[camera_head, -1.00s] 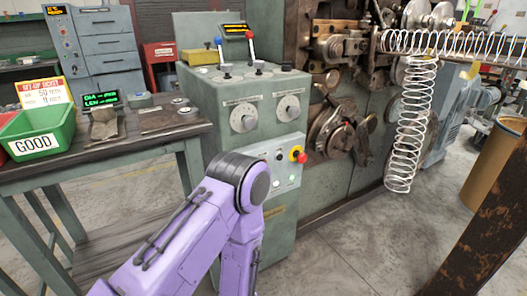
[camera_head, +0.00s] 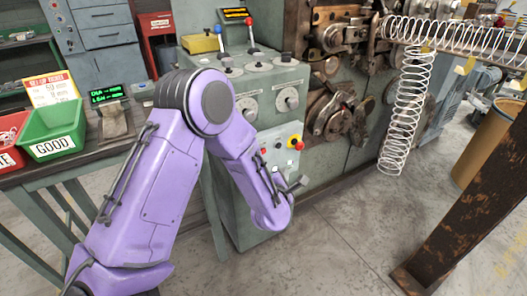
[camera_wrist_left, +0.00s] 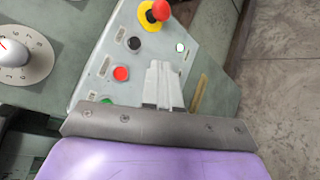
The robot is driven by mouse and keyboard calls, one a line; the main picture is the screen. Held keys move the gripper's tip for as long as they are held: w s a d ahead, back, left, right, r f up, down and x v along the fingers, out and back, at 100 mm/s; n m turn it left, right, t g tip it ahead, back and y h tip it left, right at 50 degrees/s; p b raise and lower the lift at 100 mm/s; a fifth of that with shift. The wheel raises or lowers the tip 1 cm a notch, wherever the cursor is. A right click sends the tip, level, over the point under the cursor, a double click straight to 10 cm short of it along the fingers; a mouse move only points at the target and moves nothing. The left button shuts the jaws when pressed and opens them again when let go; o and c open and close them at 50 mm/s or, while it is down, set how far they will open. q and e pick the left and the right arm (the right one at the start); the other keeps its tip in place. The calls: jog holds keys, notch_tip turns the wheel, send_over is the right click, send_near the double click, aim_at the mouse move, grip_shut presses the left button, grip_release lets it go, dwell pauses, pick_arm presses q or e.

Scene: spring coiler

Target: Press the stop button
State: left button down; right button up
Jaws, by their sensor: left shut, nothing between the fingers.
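The control panel (camera_head: 284,140) is on the front of the green cabinet. A red mushroom button on a yellow collar (camera_head: 297,144) is at its upper right; it also shows at the top of the left wrist view (camera_wrist_left: 158,10). A flat red button (camera_wrist_left: 121,73) sits lower on the panel, between a black button (camera_wrist_left: 134,43) and a green one (camera_wrist_left: 105,101). The labels are too small to read. My left gripper (camera_head: 302,182) is shut and empty, low in front of the panel. In the left wrist view its fingers (camera_wrist_left: 160,68) appear right of the flat red button; contact cannot be told.
A dial (camera_wrist_left: 14,52) is left of the panel. The coiling machine (camera_head: 335,110) and a hanging wire spring (camera_head: 405,120) are to the right. A workbench with a green GOOD bin (camera_head: 50,130) stands left. A rusty post (camera_head: 470,200) is at the right.

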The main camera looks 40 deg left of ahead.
pick_arm(q)
jog(key=w+a, duration=0.3)
jog(key=a, duration=0.5)
jog(key=shift+w, duration=0.15)
jog(key=shift+a, duration=0.1)
dwell(1.8)
jog(key=shift+w+a, duration=0.15)
jog(key=shift+a, duration=0.2)
jog(key=shift+w+a, duration=0.1)
jog(key=shift+a, duration=0.25)
dwell(0.7)
jog(key=shift+d, duration=0.1)
jog(key=shift+s+d, duration=0.3)
jog(key=shift+d, duration=0.35)
jog(key=shift+s+d, duration=0.3)
jog(key=shift+d, duration=0.45)
jog(key=shift+s+d, duration=0.35)
jog(key=shift+d, duration=0.45)
jog(key=shift+s+d, duration=0.3)
jog(key=shift+d, duration=0.45)
